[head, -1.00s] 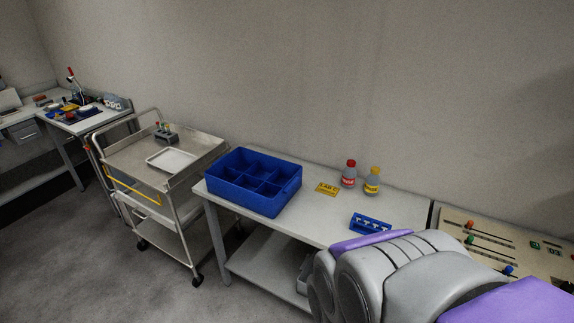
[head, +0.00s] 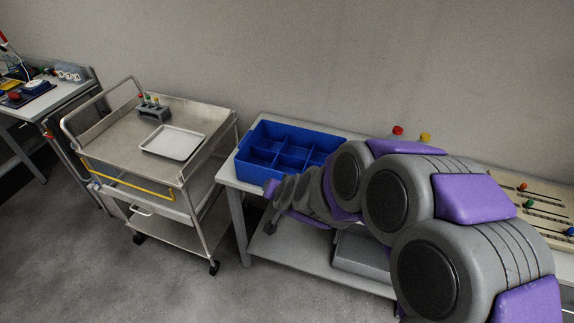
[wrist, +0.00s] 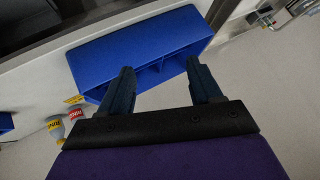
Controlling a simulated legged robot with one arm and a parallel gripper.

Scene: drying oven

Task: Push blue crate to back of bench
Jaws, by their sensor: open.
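The blue crate (head: 300,133), divided into compartments, stands on the left end of the bench (head: 228,172). In the head view my arm hides its right and near parts. In the wrist view the crate (wrist: 135,40) shows a broad side wall and some compartments, beyond my fingers. My gripper (wrist: 160,85) is open, its two dark fingers apart with nothing held between them. In the head view the arm's end is low by the crate's near side, and the fingertips are hard to make out. I cannot tell whether they touch it.
A steel trolley (head: 120,130) with a white tray (head: 173,142) and a tube rack stands left of the bench. A red-capped bottle (head: 398,131) and a yellow-capped bottle (head: 424,137) stand right of the crate. The wall is behind.

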